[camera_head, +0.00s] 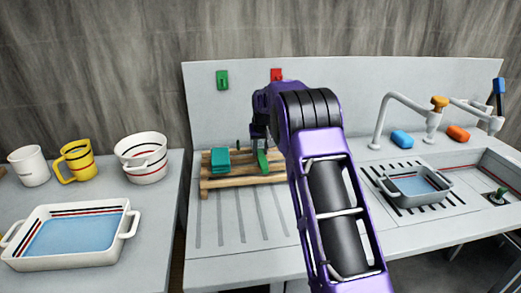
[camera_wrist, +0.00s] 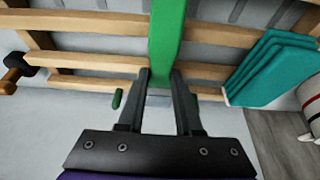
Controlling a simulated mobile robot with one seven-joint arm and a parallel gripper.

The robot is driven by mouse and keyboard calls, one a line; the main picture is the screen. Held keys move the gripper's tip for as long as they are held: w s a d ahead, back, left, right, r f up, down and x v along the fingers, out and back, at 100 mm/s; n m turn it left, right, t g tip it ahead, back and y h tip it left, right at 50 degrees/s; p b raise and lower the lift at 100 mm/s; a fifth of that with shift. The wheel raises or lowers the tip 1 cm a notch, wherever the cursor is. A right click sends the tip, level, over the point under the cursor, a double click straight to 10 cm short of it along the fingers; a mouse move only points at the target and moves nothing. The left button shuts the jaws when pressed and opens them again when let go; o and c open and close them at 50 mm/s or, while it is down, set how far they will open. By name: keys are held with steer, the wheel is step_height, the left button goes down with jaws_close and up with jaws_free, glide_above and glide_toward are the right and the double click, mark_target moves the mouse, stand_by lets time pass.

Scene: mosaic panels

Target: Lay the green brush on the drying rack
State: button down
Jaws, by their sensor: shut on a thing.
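The wooden drying rack (camera_head: 243,182) stands on the grey counter left of my arm; its slats (camera_wrist: 90,60) cross the wrist view. The green brush (camera_head: 262,163) is in my gripper, over the right part of the rack. In the wrist view the green brush (camera_wrist: 168,40) runs up and out of the top edge. My gripper (camera_wrist: 160,76) is shut on it, one finger on each side. In the head view my gripper (camera_head: 260,146) is partly hidden by my purple arm. I cannot tell whether the brush touches the slats.
A teal folded stack (camera_head: 219,161) lies on the rack's left part. Green (camera_head: 222,80) and red (camera_head: 277,75) pieces are on the back panel. A grey basin (camera_head: 418,186) with taps is right; mugs and a white dish (camera_head: 70,205) are left. The ribbed counter before the rack is clear.

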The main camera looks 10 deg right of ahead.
steer(key=shift+f+b, duration=0.3)
steer(key=shift+f, duration=0.25)
steer(key=c, duration=0.5)
jaws_free()
